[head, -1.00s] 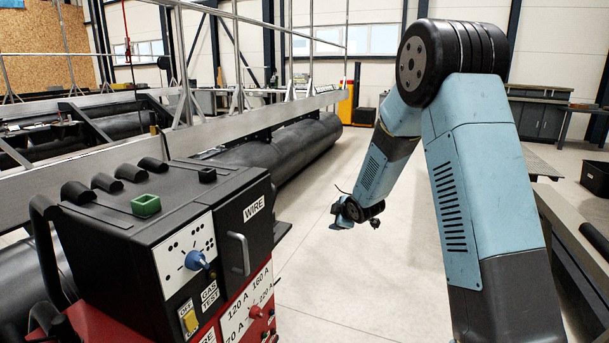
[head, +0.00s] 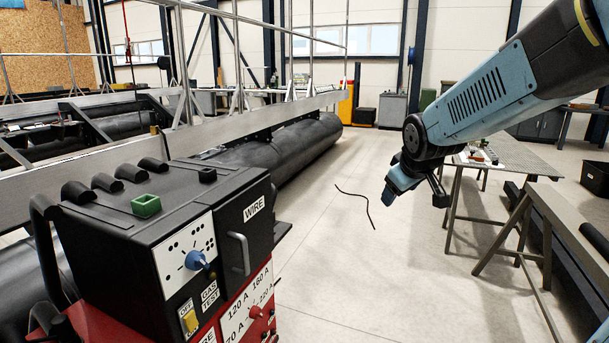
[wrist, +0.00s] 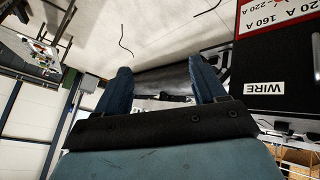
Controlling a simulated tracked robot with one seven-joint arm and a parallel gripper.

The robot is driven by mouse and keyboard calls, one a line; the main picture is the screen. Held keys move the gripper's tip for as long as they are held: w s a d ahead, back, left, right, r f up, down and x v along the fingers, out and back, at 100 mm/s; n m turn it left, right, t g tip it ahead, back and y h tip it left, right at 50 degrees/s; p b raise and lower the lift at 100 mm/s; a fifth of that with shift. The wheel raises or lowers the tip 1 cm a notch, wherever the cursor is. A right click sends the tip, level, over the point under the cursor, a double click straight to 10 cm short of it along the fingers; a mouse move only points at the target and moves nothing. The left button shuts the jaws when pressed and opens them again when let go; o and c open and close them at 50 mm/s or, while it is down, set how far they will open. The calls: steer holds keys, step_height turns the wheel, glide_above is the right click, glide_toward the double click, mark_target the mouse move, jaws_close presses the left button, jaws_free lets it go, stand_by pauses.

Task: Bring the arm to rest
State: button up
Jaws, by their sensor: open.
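My gripper (wrist: 160,85) shows in the wrist view with its two blue fingers apart and nothing between them. In the head view my gripper (head: 418,197) hangs in the air at the right of centre, at the end of my blue arm. It is to the right of the welding machine and appears left of the work tables. Its fingertips are small and partly hidden there.
A red and black welding machine (head: 150,225) stands close at the left. A black pontoon float (head: 285,150) lies behind it. A metal table (head: 515,158) and a trestle bench (head: 570,220) stand at the right. A thin dark cable (head: 362,203) lies on the open floor.

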steer(key=s+d+r+m+g, duration=0.1)
steer(key=s+m, duration=0.5)
steer(key=s, duration=1.6)
steer(key=shift+s+d+r+g, duration=0.15)
steer(key=shift+s+r+g, duration=0.25)
steer(key=shift+r+g, duration=0.25)
steer(key=shift+f, duration=0.1)
